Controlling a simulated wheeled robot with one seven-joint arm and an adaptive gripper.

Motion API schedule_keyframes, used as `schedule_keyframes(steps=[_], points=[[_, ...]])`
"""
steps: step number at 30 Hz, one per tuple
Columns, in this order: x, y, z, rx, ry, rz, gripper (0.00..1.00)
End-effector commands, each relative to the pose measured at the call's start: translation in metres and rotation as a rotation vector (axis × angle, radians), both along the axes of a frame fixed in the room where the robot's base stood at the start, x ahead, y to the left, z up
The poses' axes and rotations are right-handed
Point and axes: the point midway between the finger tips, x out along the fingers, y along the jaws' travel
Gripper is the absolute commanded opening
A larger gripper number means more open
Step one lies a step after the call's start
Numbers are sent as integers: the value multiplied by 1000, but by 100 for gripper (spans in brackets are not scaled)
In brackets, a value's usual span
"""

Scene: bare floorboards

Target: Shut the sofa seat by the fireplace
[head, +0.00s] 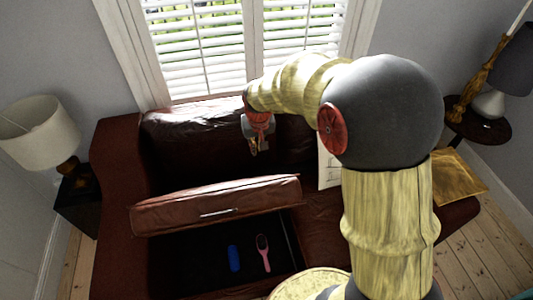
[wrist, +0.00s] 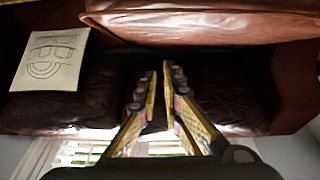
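A brown leather sofa (head: 122,165) stands under the window. Its left seat (head: 250,191) is tilted up like a lid, with a small metal handle on its front face. The open box (head: 190,268) below it is dark inside. The raised seat also shows along the top of the wrist view (wrist: 200,27). My gripper (head: 256,147) is behind the raised seat, in front of the backrest, and looks apart from the seat. In the wrist view the fingers (wrist: 160,70) have a narrow gap between their tips and hold nothing. No fireplace is in view.
A blue object (head: 234,258) and a pink brush (head: 263,252) lie in the box. A paper with a drawing (wrist: 48,60) lies on the sofa to the right of the raised seat. Side tables with lamps (head: 40,135) (head: 490,104) flank the sofa.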

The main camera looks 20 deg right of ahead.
Motion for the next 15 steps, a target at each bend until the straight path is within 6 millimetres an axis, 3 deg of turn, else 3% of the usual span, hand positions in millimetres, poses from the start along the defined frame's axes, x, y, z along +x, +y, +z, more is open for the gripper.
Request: schedule_keyframes(steps=[2,5,15], points=[[11,-1,7,0,-35,-10,2],[14,-1,2,5,-46,-25,0],[29,-4,-52,4,-42,-24,0]])
